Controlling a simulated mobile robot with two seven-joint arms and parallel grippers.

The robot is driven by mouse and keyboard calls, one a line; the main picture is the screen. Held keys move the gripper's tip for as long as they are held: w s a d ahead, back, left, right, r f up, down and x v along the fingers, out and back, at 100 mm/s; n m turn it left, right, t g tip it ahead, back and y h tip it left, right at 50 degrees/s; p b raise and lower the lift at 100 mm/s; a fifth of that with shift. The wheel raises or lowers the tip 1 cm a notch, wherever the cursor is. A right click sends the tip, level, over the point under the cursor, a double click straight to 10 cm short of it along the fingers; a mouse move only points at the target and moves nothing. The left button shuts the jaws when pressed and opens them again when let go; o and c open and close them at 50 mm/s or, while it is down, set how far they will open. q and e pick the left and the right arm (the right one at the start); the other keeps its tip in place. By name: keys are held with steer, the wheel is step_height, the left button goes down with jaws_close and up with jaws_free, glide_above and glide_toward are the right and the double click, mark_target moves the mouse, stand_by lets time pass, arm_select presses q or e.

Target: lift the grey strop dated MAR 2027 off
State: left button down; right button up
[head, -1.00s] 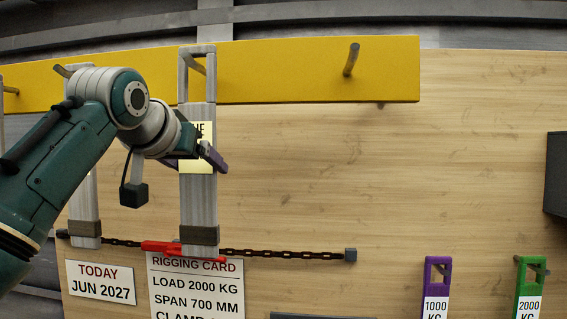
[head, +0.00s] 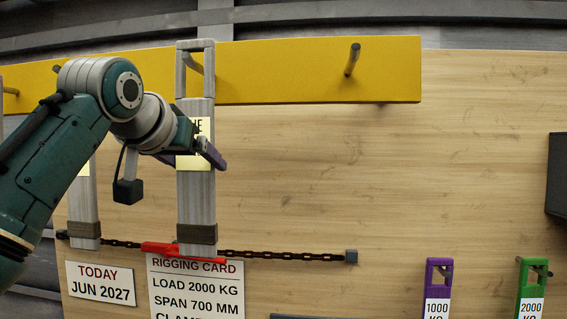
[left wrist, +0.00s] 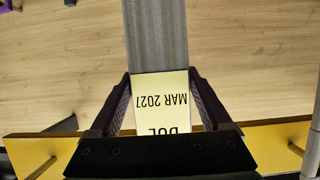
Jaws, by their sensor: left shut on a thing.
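The grey strop (head: 195,203) hangs upright in the head view, with an open loop at its top and a dark band near its foot. Its pale label (left wrist: 162,102) reads MAR 2027, upside down in the left wrist view. My left gripper (head: 197,153) is shut on the strop at the label, one finger on each side. The loop stands around a peg (head: 193,62) on the yellow rail (head: 290,72); whether it touches the peg, I cannot tell. My right gripper is not in view.
Another grey strop (head: 84,205) hangs at left, partly behind my arm. A dark chain (head: 280,255) with a red piece (head: 183,251) crosses at the strop's foot. A bare peg (head: 352,60) is at right. Purple (head: 438,273) and green (head: 532,275) tagged pieces hang lower right.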

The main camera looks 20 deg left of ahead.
mark_target(193, 169)
arm_select(q)
steer(key=shift+r, duration=0.1)
steer(key=shift+s+d, duration=0.25)
steer(key=shift+s, duration=0.85)
steer(key=shift+s+d, duration=0.2)
steer(key=shift+s, duration=0.85)
